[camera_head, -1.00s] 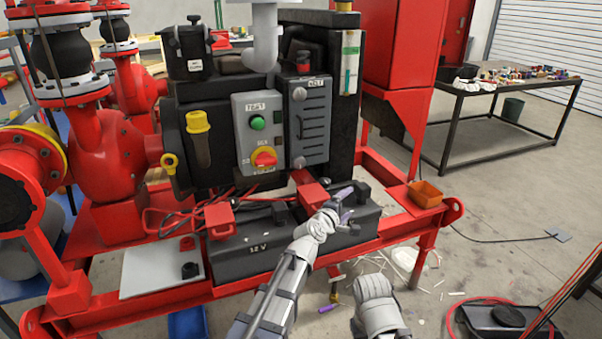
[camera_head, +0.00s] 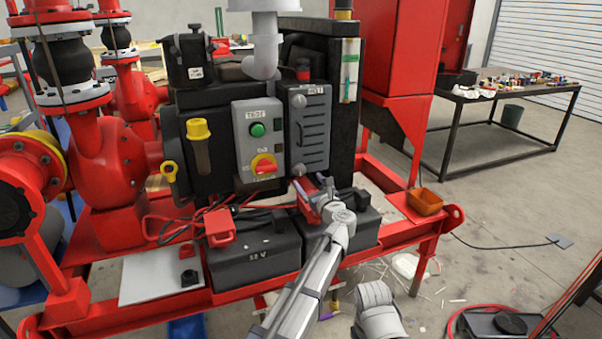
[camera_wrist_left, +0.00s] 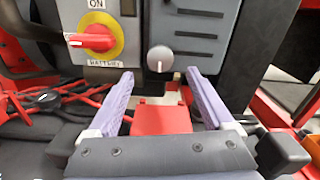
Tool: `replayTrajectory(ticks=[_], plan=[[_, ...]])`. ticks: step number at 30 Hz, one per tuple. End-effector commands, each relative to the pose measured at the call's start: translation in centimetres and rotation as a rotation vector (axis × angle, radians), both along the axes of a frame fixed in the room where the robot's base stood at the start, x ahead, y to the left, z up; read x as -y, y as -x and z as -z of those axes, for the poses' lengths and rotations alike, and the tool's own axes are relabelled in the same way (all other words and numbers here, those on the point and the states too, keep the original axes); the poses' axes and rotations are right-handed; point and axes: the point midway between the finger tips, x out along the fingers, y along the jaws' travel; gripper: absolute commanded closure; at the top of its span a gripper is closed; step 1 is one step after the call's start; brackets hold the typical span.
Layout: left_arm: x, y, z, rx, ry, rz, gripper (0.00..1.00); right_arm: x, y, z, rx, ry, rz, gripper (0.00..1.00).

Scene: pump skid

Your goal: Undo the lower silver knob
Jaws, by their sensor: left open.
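The lower silver knob (camera_head: 299,169) is at the bottom of the grey louvred cover (camera_head: 310,135) on the dark control box. In the left wrist view the knob (camera_wrist_left: 159,59) is round with a pale mark, centred just beyond the fingertips. My left gripper (camera_head: 312,186) is open just below and in front of the knob. Its two purple fingers (camera_wrist_left: 160,76) are spread to either side, apart from the knob, with nothing between them. The upper silver knob (camera_head: 298,101) is at the cover's top. My right gripper is not in view.
A grey switch box with a green button (camera_head: 257,130) and a red-and-yellow rotary switch (camera_head: 263,165) is left of the cover. Black batteries (camera_head: 253,250) with red clamps sit below. An orange bin (camera_head: 425,201) stands on the red frame at right.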

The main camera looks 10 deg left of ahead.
Motion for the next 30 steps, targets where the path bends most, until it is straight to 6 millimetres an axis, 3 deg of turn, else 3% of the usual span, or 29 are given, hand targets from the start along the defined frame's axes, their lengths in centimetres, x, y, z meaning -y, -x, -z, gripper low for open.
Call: replayTrajectory(ticks=[15,24,30], plan=[[-3.8,-5.8,0.0,-0.001,-0.003,0.000,0.15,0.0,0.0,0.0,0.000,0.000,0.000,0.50],[-4.1,-6.1,0.0,-0.001,-0.003,0.002,0.15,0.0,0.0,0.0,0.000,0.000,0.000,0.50],[-4.1,-6.1,0.0,-0.001,-0.003,0.002,0.35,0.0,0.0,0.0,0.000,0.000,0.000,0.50]])
